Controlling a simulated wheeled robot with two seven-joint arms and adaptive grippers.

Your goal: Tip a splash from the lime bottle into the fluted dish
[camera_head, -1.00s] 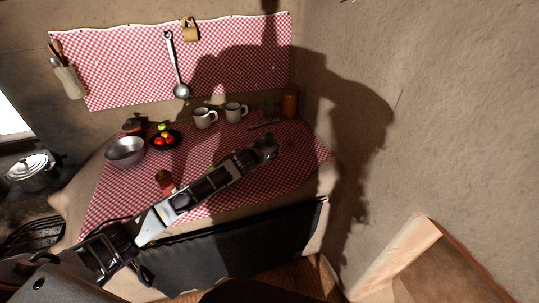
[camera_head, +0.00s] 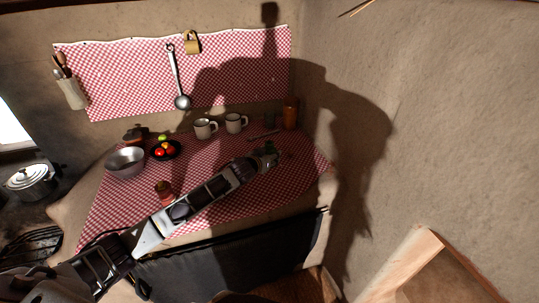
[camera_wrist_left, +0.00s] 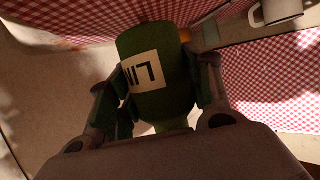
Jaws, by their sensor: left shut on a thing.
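My left gripper (camera_head: 266,156) is shut on the green lime bottle (camera_wrist_left: 160,75) over the right part of the table. In the left wrist view its fingers close on both sides of the bottle, whose white label shows upside-down letters. The bottle's wide end is at the top of that view and its narrower end is partly hidden by the gripper. In the head view it is mostly hidden. A metal bowl (camera_head: 125,163) stands at the table's left; no fluting is clear, so I cannot tell whether it is the fluted dish. My right gripper is out of view.
Two white mugs (camera_head: 205,128) (camera_head: 235,123) and an orange canister (camera_head: 290,112) stand along the back. A black dish (camera_head: 177,150) of fruit is near the bowl. A reddish jar (camera_head: 164,192) stands close to my left arm. The wall is at right.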

